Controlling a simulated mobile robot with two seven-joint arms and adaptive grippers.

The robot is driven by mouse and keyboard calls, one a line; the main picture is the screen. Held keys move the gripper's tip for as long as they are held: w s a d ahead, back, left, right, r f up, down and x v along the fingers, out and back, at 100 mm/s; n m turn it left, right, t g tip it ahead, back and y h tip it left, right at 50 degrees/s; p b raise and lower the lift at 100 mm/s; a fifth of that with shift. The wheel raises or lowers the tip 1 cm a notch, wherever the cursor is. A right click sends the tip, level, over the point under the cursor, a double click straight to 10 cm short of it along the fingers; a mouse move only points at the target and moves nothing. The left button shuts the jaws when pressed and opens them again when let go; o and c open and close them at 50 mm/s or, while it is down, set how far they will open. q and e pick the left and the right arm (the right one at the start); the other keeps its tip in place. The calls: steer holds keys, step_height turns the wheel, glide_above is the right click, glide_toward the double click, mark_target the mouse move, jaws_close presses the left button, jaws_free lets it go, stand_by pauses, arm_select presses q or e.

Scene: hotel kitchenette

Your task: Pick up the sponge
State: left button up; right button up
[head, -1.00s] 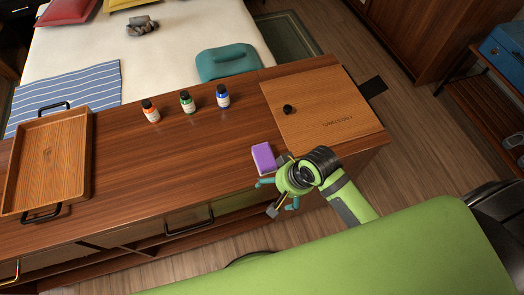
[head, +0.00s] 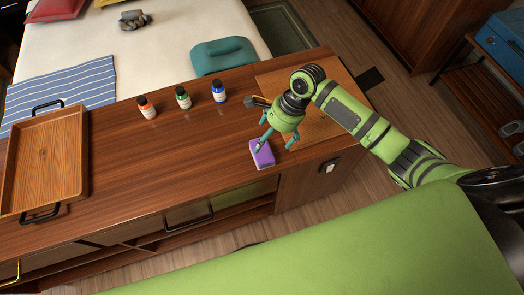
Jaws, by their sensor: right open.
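A purple sponge (head: 263,155) with a paler edge lies on the brown wooden counter, near its front edge and right of the middle. My right gripper (head: 275,143) is just above the sponge, its teal-tipped fingers pointing down and spread apart. One finger shows in front of the sponge's top and the other is to its right. I cannot tell whether a finger touches the sponge. Nothing is held between the fingers. My left gripper is not in view.
A wooden tray (head: 83,172) with black handles stands on the counter's left. Orange (head: 146,107), green (head: 183,97) and blue (head: 219,91) bottles stand along the back. A wooden board (head: 321,128) lies partly behind my right arm. The counter's middle is clear.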

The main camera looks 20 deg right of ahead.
mark_target(262, 150)
steer(key=shift+x, duration=0.75)
steer(key=x, duration=0.2)
steer(key=p+x, duration=0.1)
steer(key=x, duration=0.2)
steer(key=shift+w+d+f, duration=0.1)
steer(key=shift+d+f, duration=0.05)
steer(key=shift+f, duration=0.1)
steer(key=c, duration=0.9)
steer(key=shift+c, duration=0.2)
